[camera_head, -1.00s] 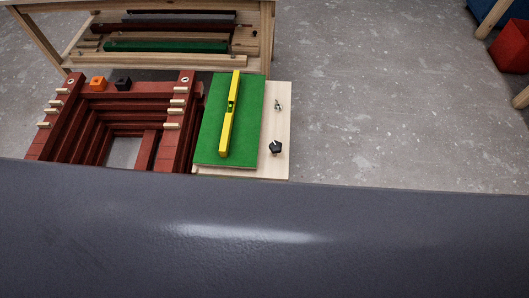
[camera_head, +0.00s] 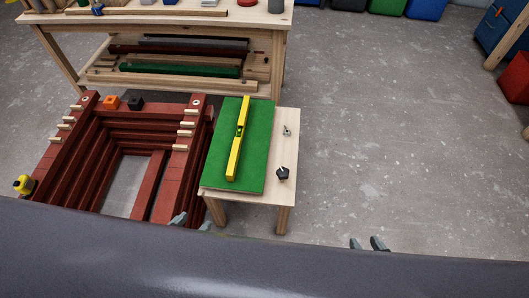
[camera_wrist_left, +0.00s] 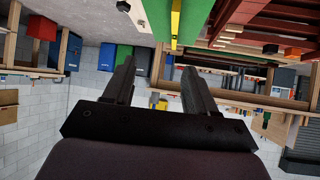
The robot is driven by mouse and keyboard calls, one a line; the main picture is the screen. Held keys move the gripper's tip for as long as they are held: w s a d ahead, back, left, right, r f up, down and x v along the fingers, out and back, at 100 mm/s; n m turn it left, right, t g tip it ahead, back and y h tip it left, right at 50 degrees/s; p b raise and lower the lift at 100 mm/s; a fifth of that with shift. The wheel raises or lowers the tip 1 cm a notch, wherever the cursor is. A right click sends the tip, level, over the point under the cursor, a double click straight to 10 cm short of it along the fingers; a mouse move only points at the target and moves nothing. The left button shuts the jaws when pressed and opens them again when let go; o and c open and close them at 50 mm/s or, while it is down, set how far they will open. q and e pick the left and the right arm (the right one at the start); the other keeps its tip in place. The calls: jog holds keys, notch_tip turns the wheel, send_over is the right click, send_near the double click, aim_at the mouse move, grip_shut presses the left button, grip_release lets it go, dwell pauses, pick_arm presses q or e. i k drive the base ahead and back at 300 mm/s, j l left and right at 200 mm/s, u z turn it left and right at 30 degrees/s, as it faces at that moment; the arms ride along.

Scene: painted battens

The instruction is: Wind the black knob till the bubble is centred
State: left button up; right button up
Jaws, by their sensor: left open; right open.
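The black knob (camera_head: 282,173) sits on the near right part of a small pale wooden table (camera_head: 289,152). A yellow spirit level (camera_head: 234,157) lies lengthwise on a green board (camera_head: 258,150) on that table. Its vial shows as a dark spot; the bubble is too small to make out. My left gripper (camera_head: 191,222) shows only its fingertips, open, left of the table's near edge and apart from the knob. In the left wrist view its jaws (camera_wrist_left: 158,82) are open and empty, with the level (camera_wrist_left: 176,22) beyond. My right gripper (camera_head: 367,243) is open over the floor, right of the table.
A stack of dark red frames (camera_head: 88,148) stands left of the table, with an orange block (camera_head: 110,102) on it. A wing-shaped metal fitting (camera_head: 287,131) is behind the knob. A workbench (camera_head: 160,19) stands behind.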

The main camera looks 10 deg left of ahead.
aim_at(283, 173)
jog(key=k+j+u, duration=0.1)
jog(key=k+u, duration=0.15)
jog(key=k, duration=0.4)
jog(key=u, duration=2.1)
jog(key=l+u, duration=0.15)
jog(key=u, duration=0.2)
jog(key=k+l+u, duration=0.1)
jog(key=u, duration=0.25)
jog(key=k+l, duration=0.15)
jog(key=l, duration=0.2)
jog(key=k+l, duration=0.2)
jog(key=l, duration=0.15)
jog(key=k+l, duration=0.15)
jog(key=l, duration=0.2)
jog(key=k+l, duration=0.2)
jog(key=l, duration=0.15)
jog(key=k+l, duration=0.15)
jog(key=l, duration=0.2)
jog(key=k+l, duration=0.2)
jog(key=l, duration=0.15)
